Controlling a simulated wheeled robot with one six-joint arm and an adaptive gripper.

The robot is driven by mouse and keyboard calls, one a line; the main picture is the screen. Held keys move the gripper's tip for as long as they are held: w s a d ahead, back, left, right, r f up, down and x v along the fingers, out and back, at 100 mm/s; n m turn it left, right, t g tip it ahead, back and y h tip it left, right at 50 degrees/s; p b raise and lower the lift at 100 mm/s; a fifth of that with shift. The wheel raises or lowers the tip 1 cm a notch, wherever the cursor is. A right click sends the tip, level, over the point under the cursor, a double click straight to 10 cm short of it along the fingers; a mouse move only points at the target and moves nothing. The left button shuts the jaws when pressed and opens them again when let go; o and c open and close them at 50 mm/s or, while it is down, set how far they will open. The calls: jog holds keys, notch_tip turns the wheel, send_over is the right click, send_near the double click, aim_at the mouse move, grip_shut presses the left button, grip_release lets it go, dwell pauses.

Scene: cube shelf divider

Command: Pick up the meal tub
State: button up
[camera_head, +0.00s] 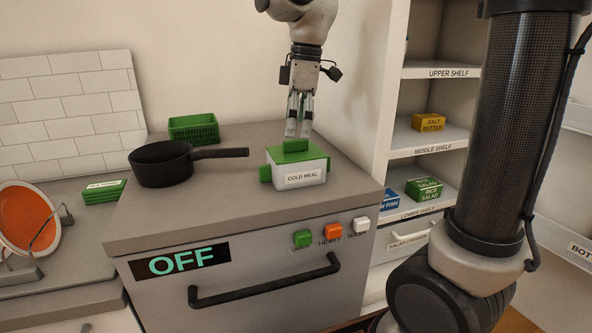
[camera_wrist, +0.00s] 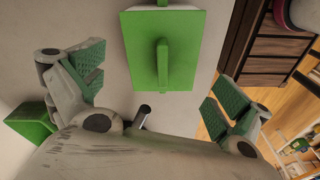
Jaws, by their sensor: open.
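The meal tub (camera_head: 312,176) is a white box with a green lid and a "COLD MEAL" label. It stands upright on the grey counter top, close to its right edge. A small green block (camera_head: 265,173) shows at its left side. My gripper (camera_head: 298,130) points down, above and behind the tub in the head view, with nothing between its fingers. In the wrist view the tub's green lid (camera_wrist: 185,65) with its raised handle lies at top centre. The open green-padded fingers of my gripper (camera_wrist: 156,88) spread to either side, nearer the camera than the lid.
A black saucepan (camera_head: 160,165) stands left on the counter (camera_head: 240,205), its handle pointing toward the tub. A green basket (camera_head: 193,129) is behind it. A labelled shelf unit (camera_head: 425,148) with packages stands to the right. Far left are a green packet (camera_head: 104,190) and an orange plate (camera_head: 25,218).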

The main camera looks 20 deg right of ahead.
aim_at(296, 151)
jog(key=shift+s+a+r+n, duration=0.1)
jog(key=shift+r+n, duration=0.4)
jog(key=shift+n, duration=0.4)
jog(key=shift+s+f+n, duration=0.2)
jog(key=shift+n, duration=0.7)
jog(key=f, duration=0.7)
jog(key=shift+w+a+f, duration=0.1)
jog(key=shift+w+f, duration=0.1)
jog(key=shift+f, duration=0.05)
jog(key=shift+r, duration=0.1)
jog(key=c, duration=1.1)
